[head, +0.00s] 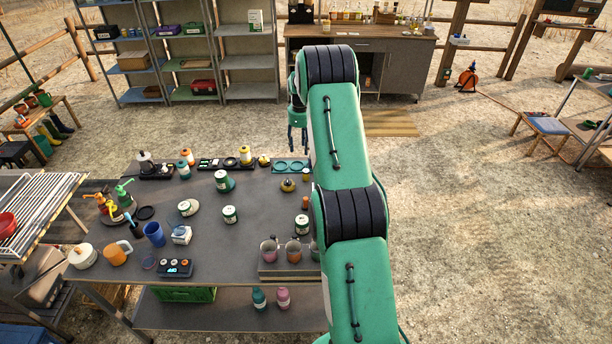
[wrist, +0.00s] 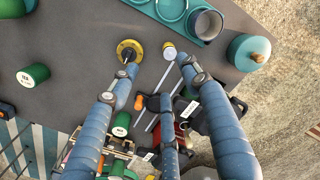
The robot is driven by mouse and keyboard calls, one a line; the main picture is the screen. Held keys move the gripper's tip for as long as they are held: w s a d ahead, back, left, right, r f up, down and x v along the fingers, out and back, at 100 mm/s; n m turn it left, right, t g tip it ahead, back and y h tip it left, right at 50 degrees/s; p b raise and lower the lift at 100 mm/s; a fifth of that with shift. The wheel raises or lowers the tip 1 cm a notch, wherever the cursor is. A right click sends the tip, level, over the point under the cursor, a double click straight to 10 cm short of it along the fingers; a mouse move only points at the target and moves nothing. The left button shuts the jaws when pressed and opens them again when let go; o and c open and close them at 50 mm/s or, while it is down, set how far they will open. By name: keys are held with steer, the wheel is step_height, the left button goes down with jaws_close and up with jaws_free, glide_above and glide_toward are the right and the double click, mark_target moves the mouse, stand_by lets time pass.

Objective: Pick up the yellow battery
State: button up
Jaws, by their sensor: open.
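A small upright cylinder (wrist: 169,50) with a yellow side and pale top stands near the table edge in the wrist view. It may be the yellow battery, but I cannot read a label. A similar small yellow cylinder (head: 306,175) shows beside my arm in the head view. My gripper (wrist: 160,70) is open and empty, its fingers spread above the table edge, with the cylinder just beyond the right fingertip. In the head view my gripper (head: 297,122) hangs beyond the far edge of the table, partly hidden by my arm.
A yellow round item with a dark knob (wrist: 130,50) sits by the left fingertip. A teal tray (wrist: 140,4) with a dark cup (wrist: 206,24) and a teal lidded pot (wrist: 248,50) stand beyond. Open ground lies right.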

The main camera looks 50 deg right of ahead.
mark_target(306, 170)
steer(key=shift+m, duration=0.6)
steer(key=d+f, duration=0.1)
steer(key=f, duration=0.1)
steer(key=d+f, duration=0.1)
steer(key=shift+s+d+f, duration=0.15)
steer(key=shift+s+d, duration=0.15)
step_height(306, 170, down, 8)
steer(key=shift+f, duration=0.3)
steer(key=shift+a, duration=0.1)
steer(key=shift+s+a+f, duration=0.1)
steer(key=shift+s+f, duration=0.1)
steer(key=shift+f, duration=0.7)
steer(key=shift+s+a+f, duration=0.1)
steer(key=shift+s+f, duration=0.05)
steer(key=shift+f, duration=1.55)
steer(key=shift+c, duration=0.5)
